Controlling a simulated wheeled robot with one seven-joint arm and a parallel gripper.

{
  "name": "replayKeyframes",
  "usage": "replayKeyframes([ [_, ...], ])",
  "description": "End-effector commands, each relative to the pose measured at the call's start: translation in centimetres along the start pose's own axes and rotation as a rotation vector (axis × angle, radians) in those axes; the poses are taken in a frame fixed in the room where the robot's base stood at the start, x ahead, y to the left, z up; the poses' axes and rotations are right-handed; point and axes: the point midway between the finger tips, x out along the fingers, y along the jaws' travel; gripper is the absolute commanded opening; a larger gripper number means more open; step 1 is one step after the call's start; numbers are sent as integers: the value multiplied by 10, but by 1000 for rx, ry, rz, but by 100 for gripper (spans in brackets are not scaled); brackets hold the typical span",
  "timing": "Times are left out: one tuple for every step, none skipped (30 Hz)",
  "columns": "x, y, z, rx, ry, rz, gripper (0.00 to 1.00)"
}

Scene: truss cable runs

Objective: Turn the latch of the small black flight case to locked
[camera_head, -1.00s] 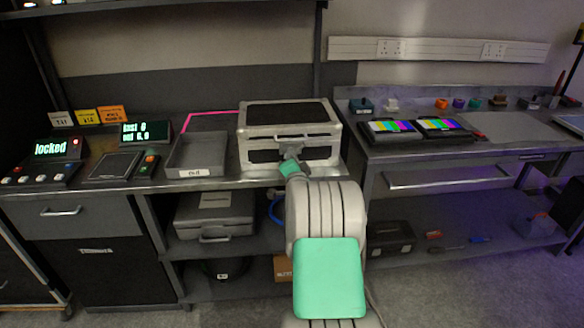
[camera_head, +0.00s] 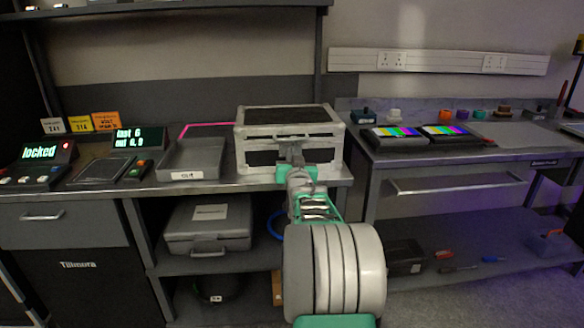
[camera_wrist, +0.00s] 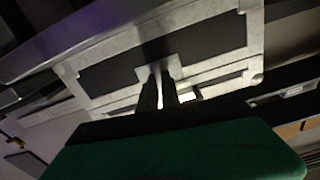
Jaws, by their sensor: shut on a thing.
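The small black flight case (camera_head: 262,158) with silver metal edges stands shut on the left bench. My gripper (camera_head: 294,156) is at the middle of its front face, below the lid seam. In the wrist view, the two dark fingers (camera_wrist: 160,88) reach a pale metal plate on the case front (camera_wrist: 215,42), close together. They are shut on the latch, which is mostly hidden between and behind them. I cannot tell the latch's angle. A small display (camera_head: 42,152) at the far left reads "locked".
A grey open tray (camera_head: 190,160) is just left of the case. A larger grey case (camera_head: 208,228) lies on the shelf below. To the right, another bench holds two colour-bar screens (camera_head: 395,134) and small knobs. The bench's front edge runs under my gripper.

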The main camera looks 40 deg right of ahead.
Motion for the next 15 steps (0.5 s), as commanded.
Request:
replayKeyframes([
  [0,0,5,-25,-2,0,0],
  [0,0,5,-40,-1,0,0],
  [0,0,4,-59,-1,0,0],
  [0,0,4,-71,-2,0,0],
  [0,0,4,-83,-3,0,0],
  [0,0,4,-97,-3,0,0],
  [0,0,4,-105,-3,0,0],
  [0,0,4,-113,-3,0,0],
  [0,0,3,-122,-3,0,0],
  [0,0,3,-127,-3,0,0],
  [0,0,3,-131,-3,0,0],
  [0,0,3,-136,-3,0,0],
  [0,0,2,-139,-3,0,0],
  [0,0,2,-141,-4,0,0],
  [0,0,2,-143,-4,0,0],
])
